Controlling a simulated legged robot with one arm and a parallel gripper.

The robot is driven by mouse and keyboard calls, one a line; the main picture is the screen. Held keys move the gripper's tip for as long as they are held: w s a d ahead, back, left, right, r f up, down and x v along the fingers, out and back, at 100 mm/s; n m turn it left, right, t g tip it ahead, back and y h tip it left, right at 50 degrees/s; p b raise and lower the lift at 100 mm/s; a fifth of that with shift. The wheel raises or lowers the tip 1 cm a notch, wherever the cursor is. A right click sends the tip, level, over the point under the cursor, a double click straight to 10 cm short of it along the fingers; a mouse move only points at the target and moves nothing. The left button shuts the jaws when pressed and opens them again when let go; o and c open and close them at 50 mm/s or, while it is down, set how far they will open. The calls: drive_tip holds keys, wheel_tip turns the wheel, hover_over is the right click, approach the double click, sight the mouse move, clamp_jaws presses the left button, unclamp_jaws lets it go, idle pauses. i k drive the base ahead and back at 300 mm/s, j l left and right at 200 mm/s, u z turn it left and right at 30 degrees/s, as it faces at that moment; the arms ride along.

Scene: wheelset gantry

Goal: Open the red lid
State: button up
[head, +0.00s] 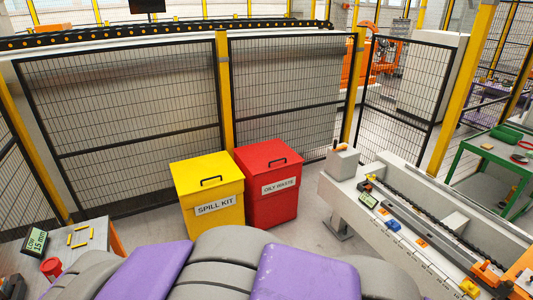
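The red lid (269,156) lies shut on top of the red bin (273,205), which has an "OILY WASTE" label on its front. A dark handle (278,162) sits on the lid. The bin stands on the floor near the middle of the head view, against the right side of a yellow bin (211,203). My gripper is not in view, so its state and its place relative to the lid do not show. Grey and purple parts at the bottom of the view hide the floor in front of the bins.
The yellow bin is labelled "SPILL KIT". Black mesh fencing (120,120) with yellow posts stands behind both bins. A long grey bench (400,235) with a chain is at right. A small table (85,240) is at left. Floor (310,225) shows between red bin and bench.

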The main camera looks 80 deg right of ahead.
sight(271, 155)
drive_tip(key=z, duration=2.6)
drive_tip(key=i, duration=0.95)
drive_tip(key=i+u, duration=0.15)
drive_tip(key=i, duration=0.8)
drive_tip(key=i+l, duration=0.1)
drive_tip(key=i, duration=0.85)
drive_tip(key=j+u, duration=0.05)
